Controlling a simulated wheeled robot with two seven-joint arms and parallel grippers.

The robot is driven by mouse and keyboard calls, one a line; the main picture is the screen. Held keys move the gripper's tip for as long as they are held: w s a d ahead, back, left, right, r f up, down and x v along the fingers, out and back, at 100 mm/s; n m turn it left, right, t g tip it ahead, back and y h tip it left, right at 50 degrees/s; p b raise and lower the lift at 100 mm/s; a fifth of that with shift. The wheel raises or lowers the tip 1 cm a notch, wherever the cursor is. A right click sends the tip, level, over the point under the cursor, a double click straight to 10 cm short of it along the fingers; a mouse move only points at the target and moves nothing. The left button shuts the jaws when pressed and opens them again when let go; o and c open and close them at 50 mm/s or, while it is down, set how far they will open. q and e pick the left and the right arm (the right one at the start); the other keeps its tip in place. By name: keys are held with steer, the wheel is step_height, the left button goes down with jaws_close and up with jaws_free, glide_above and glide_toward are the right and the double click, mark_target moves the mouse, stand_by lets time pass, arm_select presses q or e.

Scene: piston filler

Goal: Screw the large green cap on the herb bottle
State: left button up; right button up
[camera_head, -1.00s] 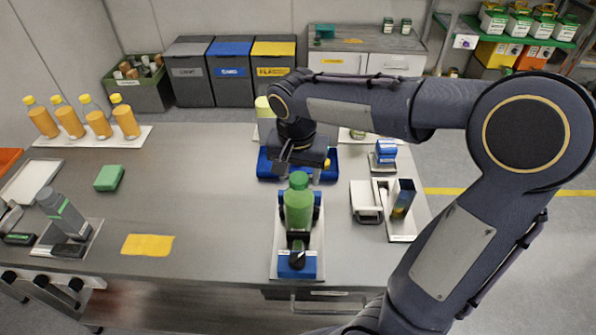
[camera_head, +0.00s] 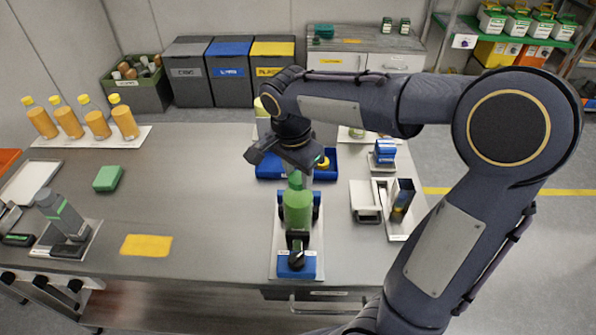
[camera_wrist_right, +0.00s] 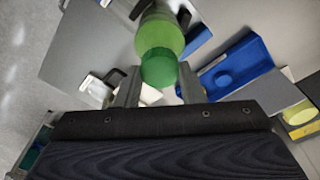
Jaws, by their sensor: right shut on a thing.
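The green herb bottle (camera_head: 298,212) stands upright in a dark clamp fixture with a blue base (camera_head: 297,265). The large green cap (camera_head: 295,181) is at the bottle's mouth, just below my right gripper (camera_head: 300,172). In the right wrist view the cap (camera_wrist_right: 158,66) sits between the two fingers of my right gripper (camera_wrist_right: 160,88), in line with the green bottle (camera_wrist_right: 160,35). My right gripper is shut on the cap. I cannot tell how far the cap is threaded. My left gripper is not in view.
A blue tray (camera_head: 268,166) with a yellow item lies behind the bottle. A white block (camera_head: 365,203) and a dark box (camera_head: 402,198) stand to the right. A green sponge (camera_head: 108,178) and yellow cloth (camera_head: 146,245) lie left; the tabletop between is clear.

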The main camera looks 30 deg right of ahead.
steer(key=m, duration=0.5)
steer(key=shift+m+g, duration=0.3)
steer(key=m, duration=0.3)
steer(key=shift+p, duration=0.3)
steer(key=o, duration=1.3)
steer(key=shift+c, duration=0.2)
steer(key=n, duration=0.6)
steer(key=shift+n, duration=0.4)
steer(key=n, duration=0.3)
steer(key=shift+n+t, duration=0.3)
steer(key=shift+t, duration=0.1)
steer(key=n, duration=0.4)
